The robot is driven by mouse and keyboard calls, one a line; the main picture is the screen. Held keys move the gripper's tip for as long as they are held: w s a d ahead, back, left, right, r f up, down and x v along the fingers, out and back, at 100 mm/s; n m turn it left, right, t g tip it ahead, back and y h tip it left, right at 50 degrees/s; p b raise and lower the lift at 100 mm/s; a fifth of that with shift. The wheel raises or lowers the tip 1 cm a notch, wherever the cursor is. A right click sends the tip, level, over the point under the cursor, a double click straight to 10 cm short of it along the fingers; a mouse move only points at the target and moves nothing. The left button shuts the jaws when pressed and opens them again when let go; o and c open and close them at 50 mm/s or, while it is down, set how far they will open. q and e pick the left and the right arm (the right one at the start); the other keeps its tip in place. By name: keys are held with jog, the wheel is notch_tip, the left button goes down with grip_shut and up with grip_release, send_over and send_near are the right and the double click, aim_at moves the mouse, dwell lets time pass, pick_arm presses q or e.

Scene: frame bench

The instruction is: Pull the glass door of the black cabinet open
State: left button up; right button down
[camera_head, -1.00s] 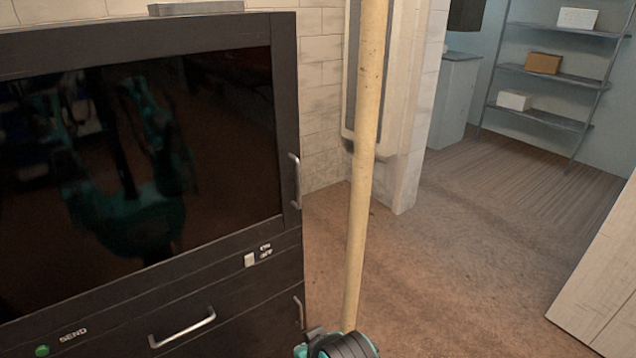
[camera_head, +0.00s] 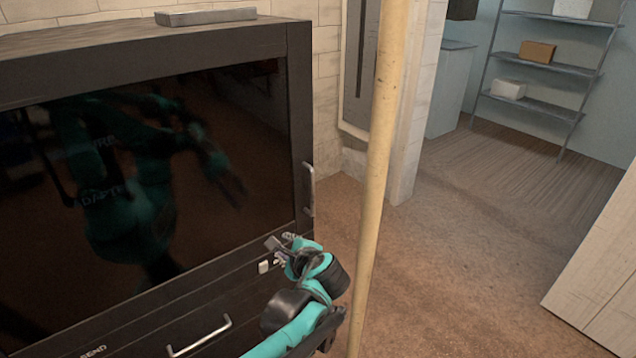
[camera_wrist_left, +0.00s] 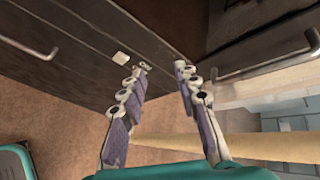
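The black cabinet (camera_head: 240,45) stands at the left of the head view. Its dark glass door (camera_head: 200,180) is shut and mirrors my teal arms. A vertical metal handle (camera_head: 309,190) sits on the door's right edge; a metal handle also shows at the upper right of the left wrist view (camera_wrist_left: 312,38). My left gripper (camera_head: 282,241) is in front of the cabinet, below and left of the door handle, apart from it. In the left wrist view its fingers (camera_wrist_left: 160,72) are spread with nothing between them. My right gripper is not in view.
A tan pole (camera_head: 378,180) stands upright right of my left arm and crosses behind the fingers in the wrist view (camera_wrist_left: 240,147). A drawer handle (camera_head: 200,338) sits low on the cabinet. Brown floor (camera_head: 470,240) is clear toward shelves (camera_head: 540,60). A pale wooden panel (camera_head: 595,270) is at right.

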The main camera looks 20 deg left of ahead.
pick_arm(q)
jog(key=w+d+r+m+t+y+p, duration=0.2)
jog(key=w+d+r+m, duration=0.15)
jog(key=w+m, duration=0.3)
jog(key=m+t+y, duration=0.2)
jog(key=m+t, duration=0.1)
jog(key=m, duration=0.2)
send_near(313, 193)
jog(key=x, duration=1)
jog(key=shift+w+a, duration=0.15)
jog(key=shift+w, duration=0.1)
grip_shut()
